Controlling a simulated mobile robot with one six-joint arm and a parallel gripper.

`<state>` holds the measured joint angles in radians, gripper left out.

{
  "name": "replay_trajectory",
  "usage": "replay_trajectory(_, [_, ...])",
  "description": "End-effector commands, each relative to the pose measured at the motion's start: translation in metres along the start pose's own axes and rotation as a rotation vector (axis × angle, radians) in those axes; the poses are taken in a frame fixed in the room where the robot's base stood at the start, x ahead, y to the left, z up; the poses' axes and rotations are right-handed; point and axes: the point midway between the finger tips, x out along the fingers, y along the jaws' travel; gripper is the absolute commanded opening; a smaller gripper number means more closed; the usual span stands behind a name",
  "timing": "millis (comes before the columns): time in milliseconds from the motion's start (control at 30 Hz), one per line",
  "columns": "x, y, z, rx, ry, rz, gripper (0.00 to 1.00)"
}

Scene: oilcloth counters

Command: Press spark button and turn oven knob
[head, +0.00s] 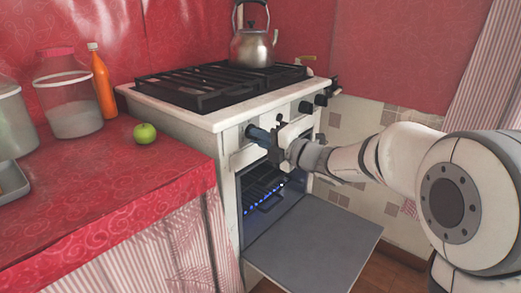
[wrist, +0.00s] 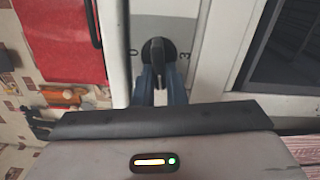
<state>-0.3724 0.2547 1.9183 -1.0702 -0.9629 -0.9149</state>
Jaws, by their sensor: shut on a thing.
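The white stove has its oven door (head: 315,245) hanging open, and small blue flames (head: 270,198) show inside the oven. Other black knobs (head: 305,107) are further right on the panel. I cannot make out the spark button.
A kettle (head: 253,47) stands on the cooktop grates (head: 190,86). On the red counter (head: 110,185) at left are a green apple (head: 145,134), an orange bottle (head: 102,82) and jars (head: 70,105). The lowered door takes up space below my arm.

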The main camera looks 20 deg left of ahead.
Motion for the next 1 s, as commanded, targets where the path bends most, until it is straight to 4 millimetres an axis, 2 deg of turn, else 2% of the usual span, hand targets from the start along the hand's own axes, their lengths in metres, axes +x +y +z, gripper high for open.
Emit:
replay_trajectory(33, [-0.0001,-0.0062,-0.0022,-0.039,0.004,-0.004,0.0])
replay_trajectory(500, [-0.0001,-0.0072,-0.0016,-0.319,0.006,-0.005,0.0])
replay_trajectory(1000, [0.0,-0.0082,-0.0018,-0.371,0.007,-0.005,0.0])
